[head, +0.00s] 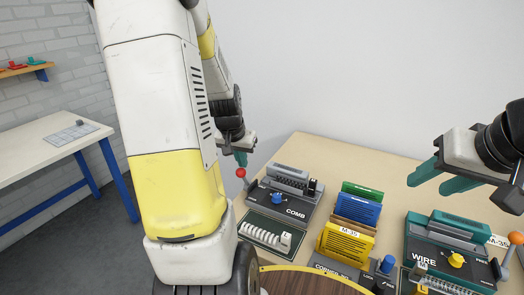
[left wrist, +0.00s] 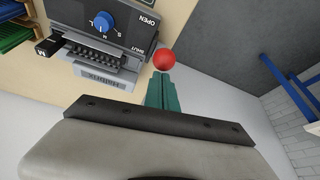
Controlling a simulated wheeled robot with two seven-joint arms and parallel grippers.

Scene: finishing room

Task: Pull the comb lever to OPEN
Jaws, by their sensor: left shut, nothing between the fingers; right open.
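The grey comb machine (head: 290,207), marked COMB, stands on the table with a blue knob (head: 277,198) on its front. Its lever ends in a red ball (head: 241,173) at the machine's left side. In the left wrist view the red ball (left wrist: 164,60) is just beyond the tips of my left gripper (left wrist: 162,82), and OPEN and SHUT marks show on the machine's side edge. My left gripper (head: 241,160) is shut and empty, right by the ball; I cannot tell whether they touch. My right gripper (head: 425,178) is open and empty above the teal wire machine (head: 447,238).
Green, blue and yellow folders (head: 345,241) stand upright between the two machines. The wire machine has an orange-ball lever (head: 516,238) at its right. A tray with a white comb (head: 266,235) lies before the comb machine. A second table (head: 40,148) stands at left.

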